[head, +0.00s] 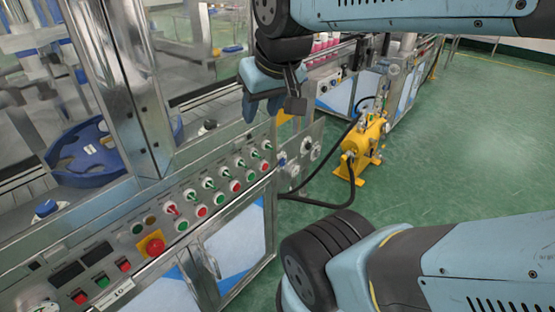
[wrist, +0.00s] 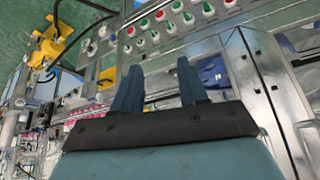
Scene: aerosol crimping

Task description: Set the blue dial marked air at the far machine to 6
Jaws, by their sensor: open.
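My gripper (head: 270,108) hangs in the upper middle of the head view, above the near machine's button panel. In the wrist view its two blue fingers (wrist: 159,66) stand apart with nothing between them. A small side panel (head: 302,152) with round dials sits past the right end of the button panel, below and to the right of my gripper. A small blue spot (head: 282,159) shows at its left edge; I cannot tell whether it is the air dial. No marking or number is readable. Round dials also show in the wrist view (wrist: 91,48).
The near machine's panel (head: 212,190) carries red and green knobs and a red emergency button (head: 155,246). A yellow pump unit (head: 366,142) with black hoses stands on the green floor. Another machine (head: 365,88) stands behind. The floor at right (head: 480,120) is clear.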

